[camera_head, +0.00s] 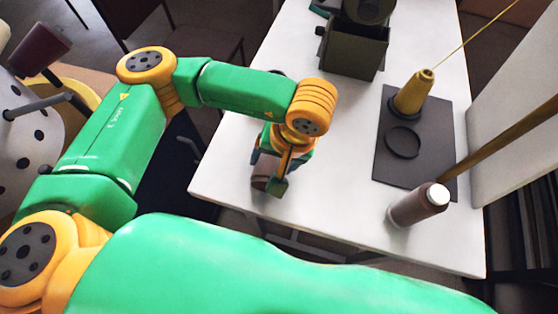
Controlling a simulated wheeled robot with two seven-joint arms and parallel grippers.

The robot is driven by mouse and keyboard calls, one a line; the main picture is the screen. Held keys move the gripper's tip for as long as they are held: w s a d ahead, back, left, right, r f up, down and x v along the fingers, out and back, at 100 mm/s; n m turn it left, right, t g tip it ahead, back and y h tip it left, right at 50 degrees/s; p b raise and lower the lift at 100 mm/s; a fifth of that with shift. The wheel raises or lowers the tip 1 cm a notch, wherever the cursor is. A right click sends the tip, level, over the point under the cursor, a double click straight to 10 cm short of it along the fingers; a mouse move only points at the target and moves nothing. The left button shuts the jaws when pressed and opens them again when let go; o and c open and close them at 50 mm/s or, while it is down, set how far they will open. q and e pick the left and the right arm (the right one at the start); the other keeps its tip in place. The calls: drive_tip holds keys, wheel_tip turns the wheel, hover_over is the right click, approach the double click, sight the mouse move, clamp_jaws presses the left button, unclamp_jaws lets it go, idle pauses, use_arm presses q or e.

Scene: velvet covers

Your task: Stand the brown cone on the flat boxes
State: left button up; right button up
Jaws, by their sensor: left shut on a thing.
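My left gripper (280,183) is low over the left front part of the white table, pointing down. It is shut on a small brown thing (261,174), mostly hidden behind the fingers and wrist; it may be the brown cone, but its shape cannot be told. A brown spool with a white top (418,205) stands near the table's front right, apart from the gripper. A flat dark slab (390,165) lies on the right side of the table, with an empty round ring on it; whether it is the flat boxes is unclear. My right gripper is not in view.
A mustard cone (412,94) stands on the slab's far part, with a thread running up right. A dark green box-like machine (352,48) stands at the back. A white panel (510,110) borders the right. The table's middle (345,150) is clear.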

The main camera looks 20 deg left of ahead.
use_arm(q)
drive_tip(key=shift+s+d, duration=0.15)
drive_tip(key=shift+d, duration=0.1)
drive_tip(key=shift+a+f, duration=0.1)
drive_tip(key=shift+a, duration=0.15)
drive_tip(key=o, duration=1.3)
drive_tip(key=shift+d, duration=0.1)
